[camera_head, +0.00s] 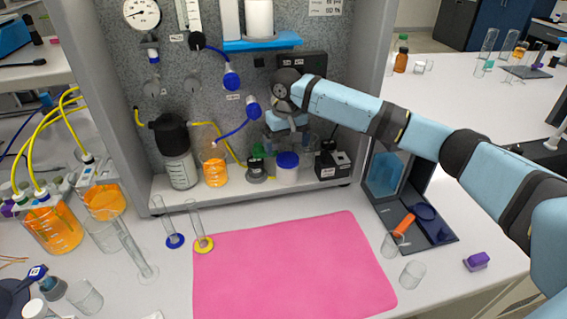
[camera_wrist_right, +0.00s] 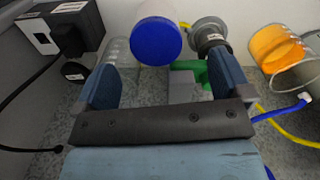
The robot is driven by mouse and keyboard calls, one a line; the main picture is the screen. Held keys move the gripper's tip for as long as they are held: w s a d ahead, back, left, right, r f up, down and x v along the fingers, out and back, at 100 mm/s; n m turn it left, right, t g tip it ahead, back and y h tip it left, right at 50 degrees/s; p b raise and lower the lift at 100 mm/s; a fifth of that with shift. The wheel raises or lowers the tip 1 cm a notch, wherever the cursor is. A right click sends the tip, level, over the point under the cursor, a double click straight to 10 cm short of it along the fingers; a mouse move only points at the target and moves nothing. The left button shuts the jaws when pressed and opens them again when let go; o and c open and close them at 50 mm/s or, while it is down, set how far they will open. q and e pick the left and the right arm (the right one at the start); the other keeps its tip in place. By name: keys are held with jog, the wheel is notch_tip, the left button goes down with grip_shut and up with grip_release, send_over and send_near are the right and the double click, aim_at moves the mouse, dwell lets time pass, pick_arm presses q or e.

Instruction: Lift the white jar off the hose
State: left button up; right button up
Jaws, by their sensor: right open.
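The white jar (camera_head: 287,175) with a blue lid stands on the rig's ledge. In the right wrist view its blue lid (camera_wrist_right: 156,42) shows beyond the fingers, roughly between them. A yellow hose (camera_head: 236,155) runs behind the orange flask towards the jar; a piece of hose (camera_wrist_right: 186,25) shows beside the jar in the wrist view. I cannot tell how the hose passes under the jar. My right gripper (camera_head: 289,139) is open and empty, above and behind the jar, close to the panel; its two fingers are spread in the wrist view (camera_wrist_right: 163,75). My left gripper is out of view.
A dark round fitting (camera_head: 257,171) is left of the jar, and a black box (camera_head: 332,162) is right. An orange flask (camera_head: 215,168) and a black-capped bottle (camera_head: 179,155) stand further left. A green fitting (camera_wrist_right: 190,70) lies near the fingers. The pink mat (camera_head: 295,270) is clear.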

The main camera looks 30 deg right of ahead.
aim_at(288, 158)
jog(key=shift+s+d+f, duration=0.1)
jog(key=shift+s+f, duration=0.05)
jog(key=shift+f, duration=0.35)
jog(key=f, duration=0.4)
jog(key=shift+w+d+f, duration=0.25)
jog(key=shift+f, duration=0.3)
jog(key=c, duration=1)
jog(key=shift+r, duration=0.1)
